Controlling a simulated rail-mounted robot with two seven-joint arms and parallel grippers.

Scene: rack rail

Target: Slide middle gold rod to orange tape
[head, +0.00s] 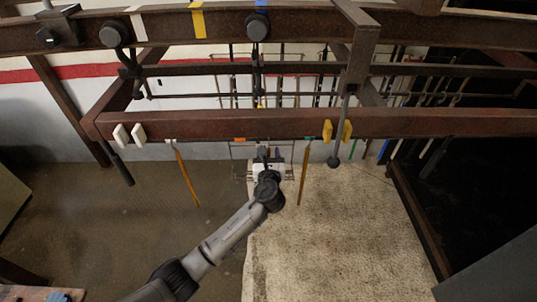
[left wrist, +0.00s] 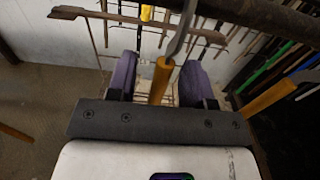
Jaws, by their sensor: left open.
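The middle gold rod (left wrist: 160,80) hangs from a hook in the left wrist view, between the two purple fingers of my left gripper (head: 266,156). The gripper is open around it, with a gap on each side. In the head view my gripper hides most or all of this rod. The orange tape (head: 239,139) is on the lower brown rail (head: 210,125), a little left of my gripper. A left gold rod (head: 187,178) and a right gold rod (head: 303,176) hang from the same rail, apart from the gripper. My right gripper is not in view.
White clips (head: 130,134) sit at the rail's left end and yellow clips (head: 338,131) to the right. Teal tape (head: 310,137) is near the right rod. A dark rod with a ball end (head: 333,161) hangs by the yellow clips. The rail between left rod and gripper looks clear.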

